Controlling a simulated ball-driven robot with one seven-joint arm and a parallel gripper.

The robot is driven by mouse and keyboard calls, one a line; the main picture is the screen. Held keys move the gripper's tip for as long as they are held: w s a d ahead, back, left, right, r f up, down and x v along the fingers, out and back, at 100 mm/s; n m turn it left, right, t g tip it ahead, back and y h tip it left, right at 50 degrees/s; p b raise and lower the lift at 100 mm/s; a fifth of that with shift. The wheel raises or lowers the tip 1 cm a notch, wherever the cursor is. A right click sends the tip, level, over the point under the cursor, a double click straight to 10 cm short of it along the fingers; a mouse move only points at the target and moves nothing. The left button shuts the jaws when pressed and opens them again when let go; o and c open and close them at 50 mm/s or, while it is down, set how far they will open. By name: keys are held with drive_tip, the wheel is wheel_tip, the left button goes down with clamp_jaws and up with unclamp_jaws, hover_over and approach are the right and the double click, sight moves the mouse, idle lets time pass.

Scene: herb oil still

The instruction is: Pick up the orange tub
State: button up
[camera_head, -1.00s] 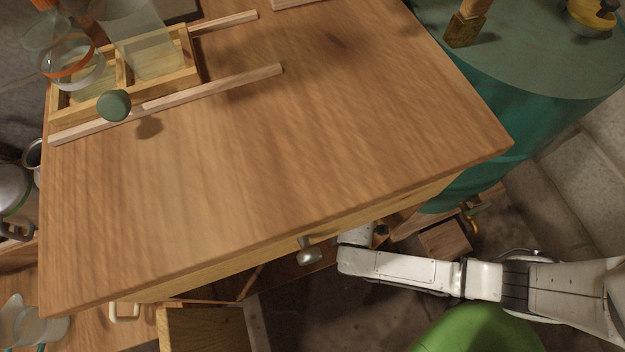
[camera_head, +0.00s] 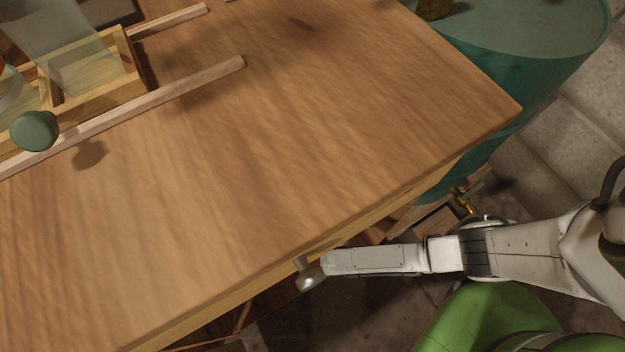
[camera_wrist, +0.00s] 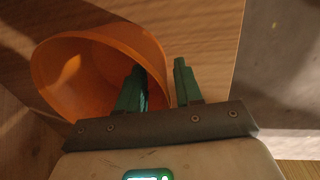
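The orange tub (camera_wrist: 85,75) shows in the wrist view at the upper left, with its wide mouth turned toward the camera. My gripper (camera_wrist: 159,68) is open, with its two green fingers apart. The left finger overlaps the tub's mouth and the right finger is just outside its right rim. The rim's right side lies between the fingers in the picture; I cannot tell whether either finger touches it. In the head view the tub and my gripper are hidden; my white arm reaches in low beside the table's front edge.
The wooden table (camera_head: 240,160) fills much of the head view, its middle bare. A metal knob (camera_head: 309,276) sits at its front edge, close to my arm. A wooden rack (camera_head: 105,100) with glassware stands at upper left. A teal drum (camera_head: 540,40) stands at upper right.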

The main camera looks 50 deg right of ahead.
wheel_tip(320, 180, down, 2)
drive_tip(key=shift+w+f+b, duration=0.1)
drive_tip(key=shift+w+b, duration=0.05)
drive_tip(key=shift+b, duration=0.2)
drive_tip(key=shift+c, duration=0.5)
clamp_jaws()
